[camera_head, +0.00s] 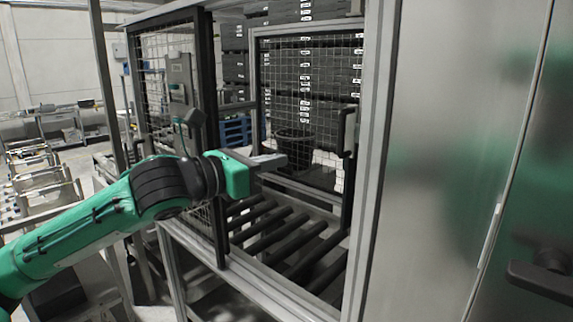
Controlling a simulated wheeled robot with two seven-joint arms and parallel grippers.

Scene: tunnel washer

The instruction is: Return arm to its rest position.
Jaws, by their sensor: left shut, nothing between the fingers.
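My left arm comes in from the left, green with dark joints, and reaches toward the machine frame. My left gripper (272,160) is at its end, pointing right, in front of the caged opening above the roller conveyor (275,235). Its grey fingers are together and hold nothing. The gripper appears apart from the rollers and the mesh. My right gripper does not show in this view.
A metal frame post (376,150) and a steel panel (450,150) with a dark handle (540,280) stand at the right. Mesh guards (310,75) enclose the opening. Stacked dark crates (325,110) stand behind. Other conveyors (45,180) lie at the left.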

